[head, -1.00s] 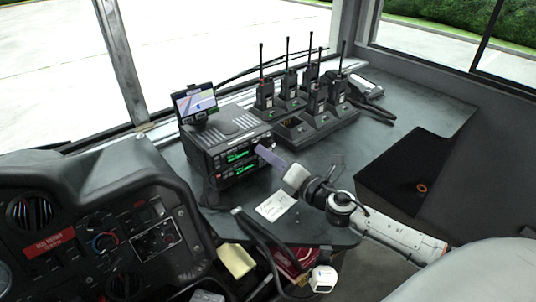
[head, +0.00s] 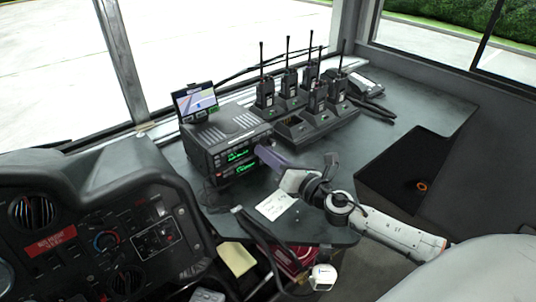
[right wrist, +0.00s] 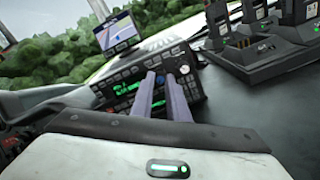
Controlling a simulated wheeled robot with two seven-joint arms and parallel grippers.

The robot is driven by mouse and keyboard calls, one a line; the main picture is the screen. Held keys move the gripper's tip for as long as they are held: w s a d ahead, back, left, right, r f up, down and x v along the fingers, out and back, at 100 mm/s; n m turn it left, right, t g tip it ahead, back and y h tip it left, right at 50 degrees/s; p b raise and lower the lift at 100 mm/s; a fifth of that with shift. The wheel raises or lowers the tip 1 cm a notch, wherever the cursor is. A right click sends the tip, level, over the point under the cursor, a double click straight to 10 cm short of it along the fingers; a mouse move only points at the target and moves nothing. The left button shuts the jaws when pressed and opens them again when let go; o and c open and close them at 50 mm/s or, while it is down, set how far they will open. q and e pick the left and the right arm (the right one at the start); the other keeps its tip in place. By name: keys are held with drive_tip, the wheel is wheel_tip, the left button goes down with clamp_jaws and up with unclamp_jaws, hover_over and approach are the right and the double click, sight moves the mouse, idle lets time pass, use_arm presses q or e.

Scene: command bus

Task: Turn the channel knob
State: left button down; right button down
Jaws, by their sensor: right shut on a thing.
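The two-way radio (head: 235,150) is a black box with green displays on the dashboard shelf. It also shows in the right wrist view (right wrist: 128,85), tilted. My right gripper (head: 262,150) reaches its front panel from the right. In the right wrist view the two grey-purple fingers (right wrist: 160,76) point at the panel and are close together around the channel knob (right wrist: 160,80), a small dark piece mostly hidden by them. In the head view the fingers hide the knob. My left gripper is not in view.
A small navigation screen (head: 195,102) stands on the radio. Handheld radios in a charger (head: 308,128) stand behind and to the right of my gripper. A white paper (head: 276,205) lies below my right wrist. A small white object (head: 322,277) is at the bottom.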

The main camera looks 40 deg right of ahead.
drive_tip(key=c, duration=1.7)
unclamp_jaws()
drive_tip(key=s, duration=0.3)
drive_tip(key=s+b, duration=0.1)
drive_tip(key=s, duration=0.2)
drive_tip(key=s+b, duration=0.1)
drive_tip(key=s, duration=0.2)
drive_tip(key=shift+s+d, duration=0.2)
drive_tip(key=shift+d, duration=0.1)
drive_tip(key=shift+s+r, duration=0.15)
drive_tip(key=shift+s, duration=0.3)
